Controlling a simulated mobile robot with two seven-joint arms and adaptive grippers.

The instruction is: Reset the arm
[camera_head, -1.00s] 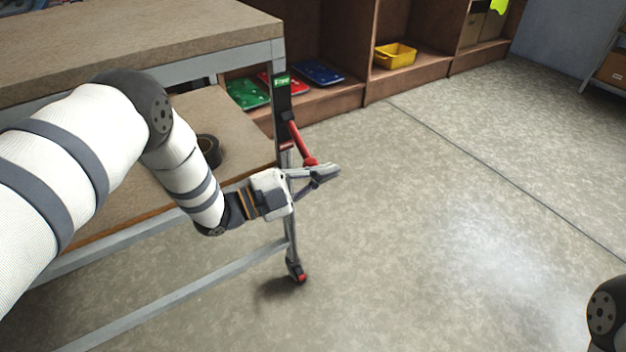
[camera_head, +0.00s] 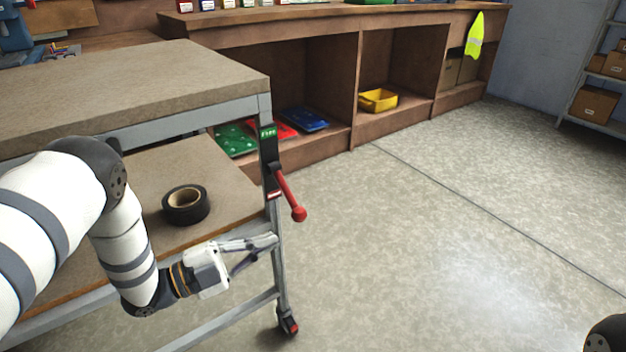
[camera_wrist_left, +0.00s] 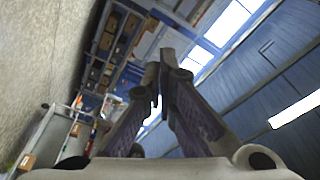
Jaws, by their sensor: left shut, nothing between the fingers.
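My left arm reaches in from the left in the head view. My left gripper (camera_head: 270,241) is shut and empty, with its fingers pointing right beside the cart's front leg, below and left of the red lever (camera_head: 289,195). The lever slants down to a round knob and is apart from the fingers. In the left wrist view the two fingers (camera_wrist_left: 160,75) come together at the tips with nothing between them. My right gripper is not in view; only a dark piece of my right arm shows at the bottom right corner.
The workbench cart (camera_head: 150,88) has a lower shelf with a black tape roll (camera_head: 186,205). A green label sits above the lever. Wooden cubbies behind hold green, red and blue boards and a yellow bin (camera_head: 378,100). The floor (camera_head: 430,230) at right is clear.

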